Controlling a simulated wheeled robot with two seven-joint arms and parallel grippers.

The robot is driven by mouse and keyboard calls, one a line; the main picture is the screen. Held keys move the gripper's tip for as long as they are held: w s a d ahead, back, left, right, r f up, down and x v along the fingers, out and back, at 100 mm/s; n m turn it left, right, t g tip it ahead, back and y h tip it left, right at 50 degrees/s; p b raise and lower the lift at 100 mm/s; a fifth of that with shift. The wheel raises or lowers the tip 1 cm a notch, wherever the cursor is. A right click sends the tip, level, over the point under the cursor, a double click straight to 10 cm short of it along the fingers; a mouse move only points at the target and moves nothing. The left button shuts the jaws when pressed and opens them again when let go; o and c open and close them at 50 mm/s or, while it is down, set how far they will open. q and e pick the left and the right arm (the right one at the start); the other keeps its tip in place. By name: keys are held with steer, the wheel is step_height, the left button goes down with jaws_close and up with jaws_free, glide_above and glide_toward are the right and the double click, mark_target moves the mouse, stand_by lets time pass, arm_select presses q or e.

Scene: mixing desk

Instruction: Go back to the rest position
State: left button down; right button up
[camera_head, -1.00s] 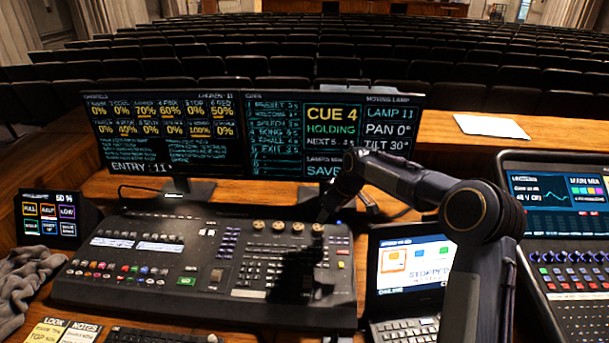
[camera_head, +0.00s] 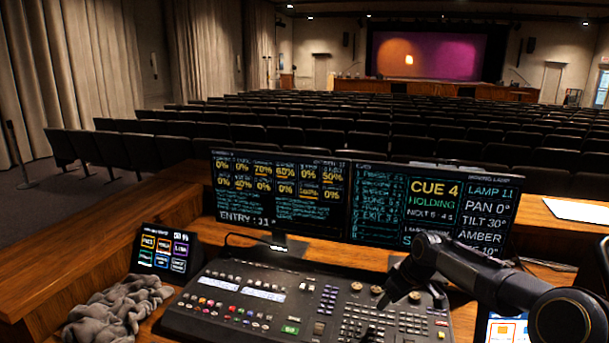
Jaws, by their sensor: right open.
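My right arm comes in from the lower right. Its dark gripper (camera_head: 401,290) points down over the right part of the lighting console (camera_head: 250,300), near the encoder knobs. The right gripper is open, and nothing shows between its fingers. Its dark shape blends with the console, so I cannot tell its height above the keys. My left gripper is not in view.
Two monitors (camera_head: 280,195) stand behind the console; the right one reads CUE 4 HOLDING. A small touch panel (camera_head: 163,251) and a crumpled grey cloth (camera_head: 117,308) are at the left. White paper (camera_head: 577,211) lies at the right. Seats and a lit stage screen (camera_head: 425,56) are beyond.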

steer(key=s+d+r+m, duration=0.15)
steer(key=s+r, duration=0.35)
steer(key=s, duration=0.6)
steer(key=s+d+r+m, duration=0.1)
steer(key=s+r+m, duration=0.1)
steer(key=s+r, duration=0.6)
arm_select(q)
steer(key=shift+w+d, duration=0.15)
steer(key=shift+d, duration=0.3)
arm_select(e)
steer(key=s+a+f+m+t, duration=0.1)
steer(key=s+f, duration=0.3)
steer(key=s, duration=0.7)
steer(key=s+a+f+m+y, duration=0.1)
steer(key=s+a+f+m, duration=0.1)
steer(key=s, duration=0.9)
steer(key=shift+a+f+m+t, duration=0.2)
steer(key=shift+f+m+t, duration=0.2)
steer(key=shift+f+m, duration=0.55)
